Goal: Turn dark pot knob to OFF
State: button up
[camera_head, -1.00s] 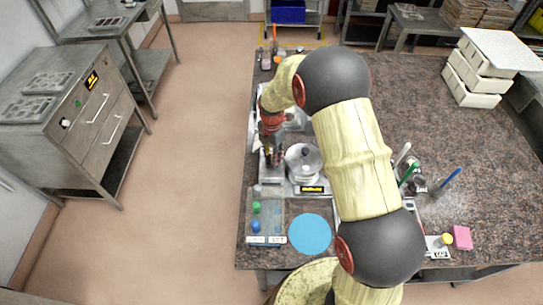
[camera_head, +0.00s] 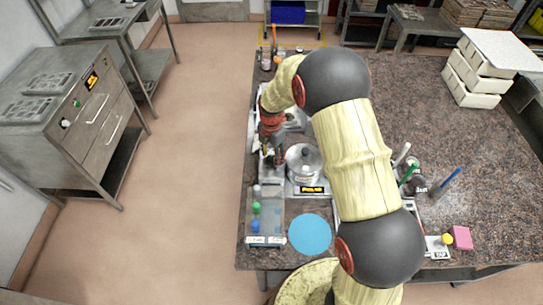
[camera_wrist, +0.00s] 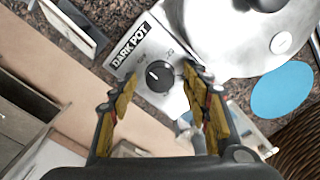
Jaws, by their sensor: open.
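The dark pot knob (camera_wrist: 159,77) is a round black dial with a white pointer line, on a pale panel (camera_wrist: 152,45) labelled DARK POT. The pointer aims up and to the left in the wrist view, roughly towards small lettering on the panel that is too small to read surely. My gripper (camera_wrist: 157,88) is open, its two yellow-lined fingers on either side of the knob in the wrist view; I cannot tell its exact gap from the knob. In the head view my gripper (camera_head: 272,160) hangs beside the metal pot (camera_head: 304,160), and the knob is hidden there.
The pot's metal body (camera_wrist: 235,30) is close on the right in the wrist view. A blue disc (camera_head: 310,234) and a tray with small coloured items (camera_head: 270,225) lie nearer on the speckled worktop (camera_head: 450,130). White blocks (camera_head: 478,78) stand far right.

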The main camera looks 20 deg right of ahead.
aim_at(271, 158)
jog(key=shift+r, duration=0.1)
notch_tip(271, 158, up, 12)
dwell(0.5)
dwell(0.5)
